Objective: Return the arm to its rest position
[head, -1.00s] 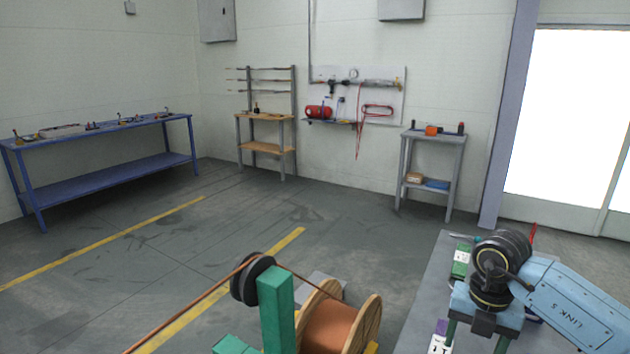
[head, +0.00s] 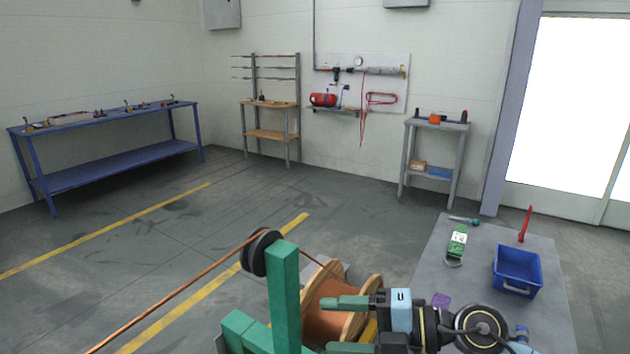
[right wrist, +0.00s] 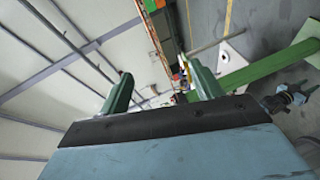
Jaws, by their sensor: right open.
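My right arm reaches in from the lower right in the head view. Its gripper (head: 345,325) points left, in front of the wooden spool of copper wire (head: 332,306), with its green fingers apart and nothing between them. In the right wrist view the two green fingers (right wrist: 160,92) also stand apart and empty. I cannot tell whether the gripper touches the spool. My left gripper is not in view.
A grey table (head: 432,262) at the right holds a blue bin (head: 517,272), a green device (head: 457,242) and a red pointed tool (head: 525,224). A green post (head: 284,295) stands left of the spool.

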